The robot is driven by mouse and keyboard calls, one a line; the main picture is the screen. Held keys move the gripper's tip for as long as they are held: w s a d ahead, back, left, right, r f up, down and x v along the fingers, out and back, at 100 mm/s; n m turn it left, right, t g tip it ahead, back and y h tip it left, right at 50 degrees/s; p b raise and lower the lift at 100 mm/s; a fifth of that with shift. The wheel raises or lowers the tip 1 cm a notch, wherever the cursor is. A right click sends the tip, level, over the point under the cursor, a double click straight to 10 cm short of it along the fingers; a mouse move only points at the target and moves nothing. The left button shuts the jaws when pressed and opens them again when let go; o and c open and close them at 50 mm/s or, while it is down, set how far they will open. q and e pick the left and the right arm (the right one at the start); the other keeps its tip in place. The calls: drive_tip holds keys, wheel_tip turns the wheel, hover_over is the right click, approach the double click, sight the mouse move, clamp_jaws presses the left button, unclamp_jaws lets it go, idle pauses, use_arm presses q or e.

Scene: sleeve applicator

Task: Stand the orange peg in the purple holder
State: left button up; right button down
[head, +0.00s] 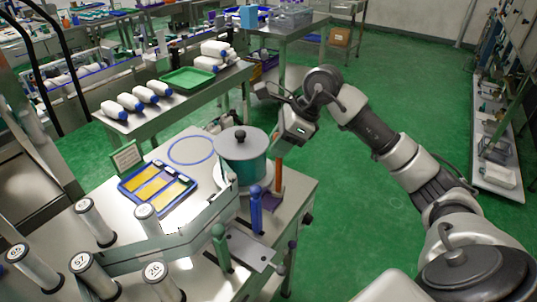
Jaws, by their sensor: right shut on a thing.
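The orange peg (278,174) is upright near the right edge of the table, just right of the round teal pot. My right gripper (281,150) is shut on its upper end, reaching in from the right. The peg's lower end is hard to make out. My left gripper is not in view.
The teal pot (241,169) with a grey lid stands close left of the peg. A blue peg (256,211) and a green peg (221,247) stand nearer, by a grey plate (250,247). A blue tray (158,190) and numbered cylinders (95,222) are to the left.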

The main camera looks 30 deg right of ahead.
sight(279, 167)
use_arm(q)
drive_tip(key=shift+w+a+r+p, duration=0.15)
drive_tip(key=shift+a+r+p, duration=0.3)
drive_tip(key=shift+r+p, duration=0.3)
use_arm(e)
drive_tip(key=w+f, duration=0.3)
drive_tip(key=f, duration=0.3)
drive_tip(key=shift+w+a, duration=0.15)
drive_tip(key=shift+a, duration=0.1)
drive_tip(key=shift+f, duration=0.1)
drive_tip(key=c, duration=0.8)
unclamp_jaws()
